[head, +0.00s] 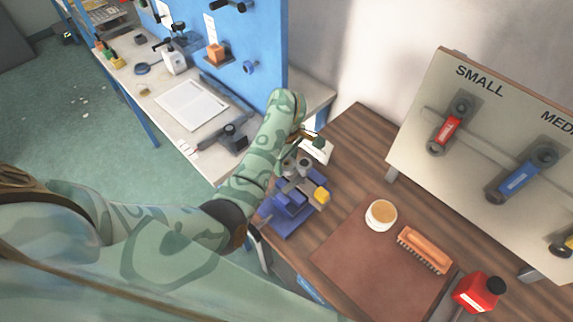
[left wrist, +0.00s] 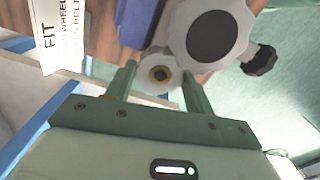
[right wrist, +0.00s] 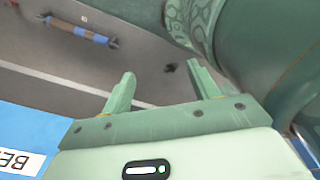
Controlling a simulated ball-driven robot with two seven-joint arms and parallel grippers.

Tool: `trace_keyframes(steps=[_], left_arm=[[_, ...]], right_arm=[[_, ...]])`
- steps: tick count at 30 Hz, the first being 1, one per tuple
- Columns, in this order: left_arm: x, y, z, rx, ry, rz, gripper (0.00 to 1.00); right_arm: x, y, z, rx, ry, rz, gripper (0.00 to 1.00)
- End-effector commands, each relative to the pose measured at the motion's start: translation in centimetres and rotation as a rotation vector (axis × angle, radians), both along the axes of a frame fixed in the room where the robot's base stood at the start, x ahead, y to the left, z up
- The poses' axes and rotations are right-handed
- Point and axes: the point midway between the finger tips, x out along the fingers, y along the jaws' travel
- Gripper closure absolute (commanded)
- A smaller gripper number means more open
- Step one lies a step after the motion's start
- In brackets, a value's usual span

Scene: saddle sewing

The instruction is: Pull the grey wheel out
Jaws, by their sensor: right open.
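The small machine (head: 290,200) on the wooden bench has a blue base, grey round parts and a yellow block. In the left wrist view a small light-grey wheel (left wrist: 157,76) with a brass-coloured centre shows between the fingers of my left gripper (left wrist: 160,82). A larger grey scalloped wheel (left wrist: 210,36) with a dark face is just beyond, at upper right. In the head view my left gripper (head: 308,138) is at the back of the machine; whether its fingers touch the small wheel cannot be told. My right gripper (right wrist: 162,80) is open and empty, away from the machine.
On the bench are a brown mat (head: 350,255), a white jar (head: 381,215), a brush (head: 424,249) and a red bottle (head: 478,292). A tool board (head: 500,150) stands behind at right. A "FIT WHEEL" card (left wrist: 58,30) is close to my left gripper.

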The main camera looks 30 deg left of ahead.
Motion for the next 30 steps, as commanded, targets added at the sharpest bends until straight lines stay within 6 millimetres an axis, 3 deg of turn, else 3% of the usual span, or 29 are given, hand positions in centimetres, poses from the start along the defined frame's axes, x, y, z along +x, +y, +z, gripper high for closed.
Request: trace_keyframes(steps=[30], left_arm=[[0.0, 0.0, 2.5, -0.001, 0.0, 0.0, 0.74]], right_arm=[[0.1, -0.1, 2.9, 0.0, -0.002, 0.001, 0.4]])
